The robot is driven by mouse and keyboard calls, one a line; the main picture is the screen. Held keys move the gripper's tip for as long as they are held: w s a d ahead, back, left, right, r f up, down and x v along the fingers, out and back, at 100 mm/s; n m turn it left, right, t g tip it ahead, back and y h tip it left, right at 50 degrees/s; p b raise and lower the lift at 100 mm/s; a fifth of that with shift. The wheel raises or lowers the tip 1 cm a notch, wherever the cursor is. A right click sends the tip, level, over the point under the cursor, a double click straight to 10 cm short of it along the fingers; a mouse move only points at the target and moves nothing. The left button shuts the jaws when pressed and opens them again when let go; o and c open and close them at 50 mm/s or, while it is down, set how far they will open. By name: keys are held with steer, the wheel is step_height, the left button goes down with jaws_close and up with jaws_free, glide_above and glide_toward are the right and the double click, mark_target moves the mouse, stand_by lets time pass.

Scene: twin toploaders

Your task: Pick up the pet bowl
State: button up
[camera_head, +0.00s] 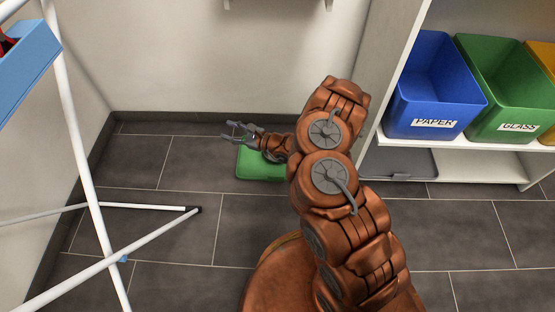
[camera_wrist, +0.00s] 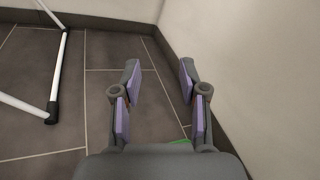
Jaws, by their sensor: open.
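No pet bowl can be made out for certain. A low green object (camera_head: 262,168) lies on the floor near the back wall, partly hidden behind my gripper and arm. I cannot tell whether it is the bowl. A thin sliver of green (camera_wrist: 180,141) shows at the bottom of the wrist view, mostly hidden by my gripper. My gripper (camera_head: 229,131) is open and empty, above and a little left of the green object in the head view. In the wrist view my gripper (camera_wrist: 160,66) has its fingers apart, with bare floor and wall base between them.
A white-legged rack (camera_head: 150,235) stands on the left, with a blue box (camera_head: 28,68) at its upper left. A white shelf (camera_head: 480,152) on the right holds a blue PAPER bin (camera_head: 432,90) and a green GLASS bin (camera_head: 510,85). Grey floor tiles are clear between.

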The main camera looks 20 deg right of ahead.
steer(key=d+f+m+t+h+b, duration=0.1)
steer(key=d+f+h+b, duration=0.1)
steer(key=d+f, duration=0.45)
steer(key=d+f+m+h+b, duration=0.2)
steer(key=d+f+h, duration=0.15)
steer(key=f, duration=0.65)
steer(key=m+h+b, duration=0.1)
steer(key=h+b, duration=0.1)
glide_toward(266, 155)
steer(key=shift+w+f, duration=0.1)
steer(key=shift+f, duration=0.45)
steer(key=shift+w+f, duration=0.15)
steer(key=shift+f, duration=0.05)
steer(key=shift+r+b+x, duration=0.25)
steer(key=shift+b+x, duration=0.85)
steer(key=shift+x, duration=0.7)
steer(key=shift+r+b+x, duration=0.2)
steer(key=shift+b+x, duration=0.9)
steer(key=shift+x, duration=0.65)
steer(key=shift+w+a, duration=0.15)
steer(key=shift+a, duration=0.05)
jaws_close()
